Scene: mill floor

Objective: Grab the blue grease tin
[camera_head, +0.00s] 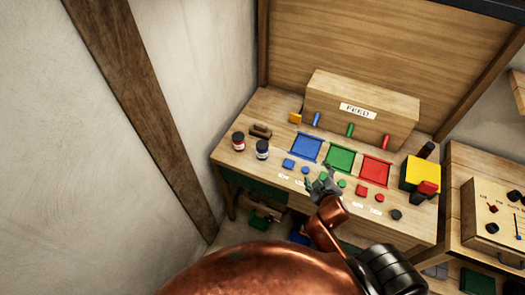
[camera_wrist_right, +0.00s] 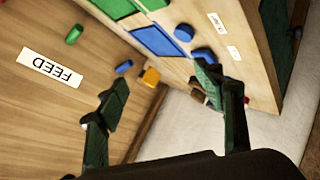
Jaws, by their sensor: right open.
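The blue grease tin (camera_head: 262,149) is a small dark jar with a blue and white band. It stands upright on the left part of the wooden bench. A similar jar with a red band (camera_head: 238,141) stands just left of it. My right gripper (camera_head: 325,185) is over the front of the bench, right of the blue tin and apart from it. In the wrist view its two fingers (camera_wrist_right: 160,76) are spread with nothing held between them. I cannot make out the blue tin there; a finger covers part of that area. My left gripper is not in view.
The bench (camera_head: 232,158) carries blue (camera_head: 306,148), green (camera_head: 340,158) and red (camera_head: 375,170) trays with buttons in front. A wooden FEED box (camera_head: 362,105) stands behind them. A brown wooden piece (camera_head: 261,131) lies behind the tins. A yellow box (camera_head: 418,172) is at the right.

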